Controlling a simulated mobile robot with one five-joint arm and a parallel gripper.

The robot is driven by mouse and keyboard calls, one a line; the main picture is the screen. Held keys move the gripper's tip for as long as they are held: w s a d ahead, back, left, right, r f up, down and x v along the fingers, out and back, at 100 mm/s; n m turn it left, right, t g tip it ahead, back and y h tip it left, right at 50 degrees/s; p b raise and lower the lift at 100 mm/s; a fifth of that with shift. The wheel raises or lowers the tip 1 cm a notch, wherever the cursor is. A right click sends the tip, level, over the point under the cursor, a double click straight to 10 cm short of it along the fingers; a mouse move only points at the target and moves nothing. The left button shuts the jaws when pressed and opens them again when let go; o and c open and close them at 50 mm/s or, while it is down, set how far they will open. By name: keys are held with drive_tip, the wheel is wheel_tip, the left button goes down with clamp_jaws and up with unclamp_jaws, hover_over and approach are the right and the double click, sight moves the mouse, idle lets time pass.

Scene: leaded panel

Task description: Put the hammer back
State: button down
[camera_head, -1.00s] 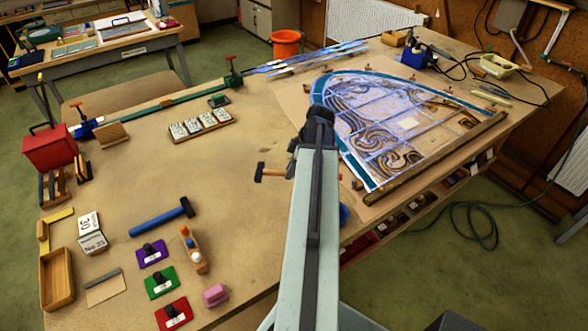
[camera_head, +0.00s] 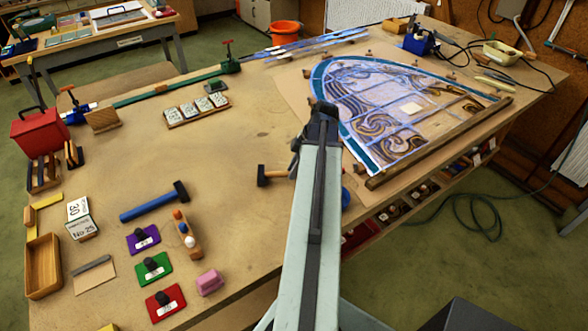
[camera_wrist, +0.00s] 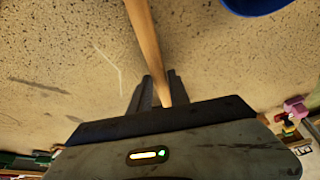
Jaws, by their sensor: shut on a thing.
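A hammer with a dark head (camera_head: 263,176) and a pale wooden handle (camera_head: 279,173) is just left of my arm in the head view. In the wrist view, a wooden handle (camera_wrist: 145,35) runs between the fingers of my gripper (camera_wrist: 155,90), which is shut on it. The hammer head is out of the wrist view, and my arm hides the handle's far end in the head view. I cannot tell whether the hammer touches the bench. A second hammer, with a blue handle (camera_head: 147,205) and black head, lies on the bench to the left.
The leaded panel (camera_head: 385,110) lies right of my arm, with a wooden batten (camera_head: 440,143) along its edge. A wooden block with coloured knobs (camera_head: 187,232), coloured plates (camera_head: 152,268) and a wooden tray (camera_head: 43,268) stand front left. The bench middle (camera_head: 240,125) is clear.

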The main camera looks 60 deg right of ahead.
drive_tip(key=shift+f, duration=0.3)
drive_tip(key=c, duration=1.1)
unclamp_jaws()
drive_tip(key=shift+c, duration=0.2)
drive_tip(key=p+v, duration=0.7)
drive_tip(key=v, duration=0.1)
drive_tip(key=shift+r, duration=0.1)
drive_tip(key=shift+f, duration=0.2)
